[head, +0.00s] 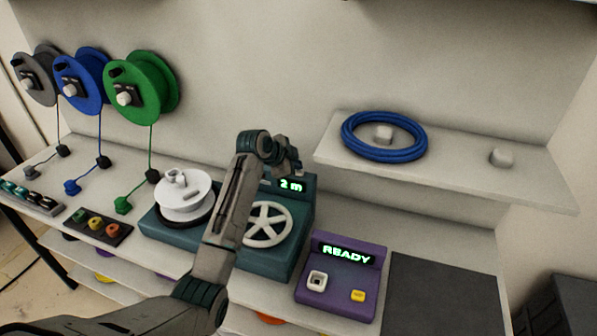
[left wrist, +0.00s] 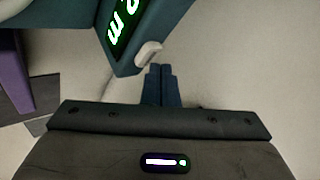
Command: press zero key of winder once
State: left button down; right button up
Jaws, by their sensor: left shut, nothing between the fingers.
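The teal winder (head: 279,262) stands on the bench, with a white reel on its left and a white spoked wheel at its front. Its display (head: 291,185) reads "2 m"; it also shows in the left wrist view (left wrist: 122,22). A pale key (left wrist: 148,54), perhaps the zero key, sits on the display housing's edge in the left wrist view; I see no label on it. My left gripper (left wrist: 160,68) is shut and empty, its tips close beside this key; contact cannot be told. In the head view my left gripper (head: 290,160) is above the display and partly hides its housing.
A purple box (head: 340,278) reading "READY" stands right of the winder, with a dark mat (head: 440,292) beyond. A blue coil (head: 385,137) lies on the raised shelf (head: 470,170). Green, blue and grey spools (head: 140,84) hang at the left.

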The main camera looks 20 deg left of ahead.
pick_arm(q)
jog(key=shift+f, duration=0.5)
dwell(0.3)
dwell(0.4)
jog(key=shift+r+p, duration=0.7)
jog(key=shift+r, duration=0.2)
jog(key=shift+r, duration=0.1)
notch_tip(320, 180, up, 5)
jog(key=p, duration=0.4)
dwell(0.5)
